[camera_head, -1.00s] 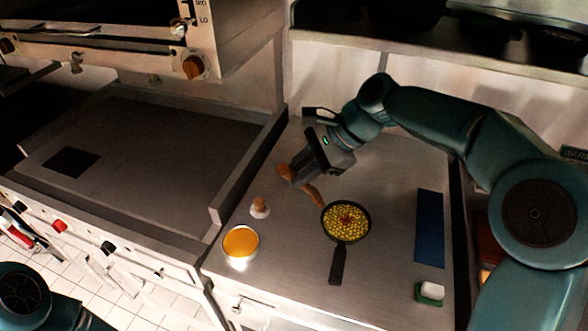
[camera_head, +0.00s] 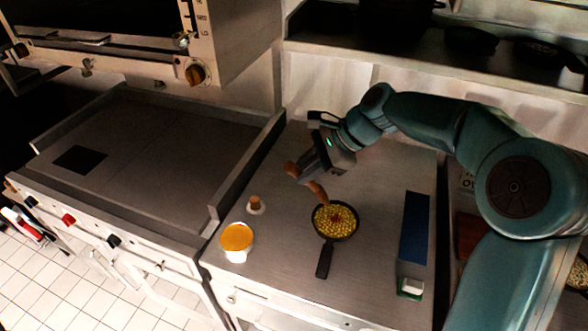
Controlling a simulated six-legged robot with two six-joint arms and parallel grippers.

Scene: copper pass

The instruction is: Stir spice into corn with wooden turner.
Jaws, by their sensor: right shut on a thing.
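A small black pan (camera_head: 325,262) sits on the steel counter with its handle toward the front. It holds yellow corn (camera_head: 345,226) with a red-brown patch of spice (camera_head: 335,217) at its middle. My right gripper (camera_head: 309,171) is above the counter, behind and left of the pan, shut on the wooden turner (camera_head: 317,191). The turner is tilted, and its lower end is close to the pan's back left rim; I cannot tell if it touches the corn. My left gripper is out of view.
A bowl of orange contents (camera_head: 237,237) and a small wooden-topped shaker (camera_head: 255,205) stand left of the pan. A flat griddle (camera_head: 150,150) with a raised edge is at the left.

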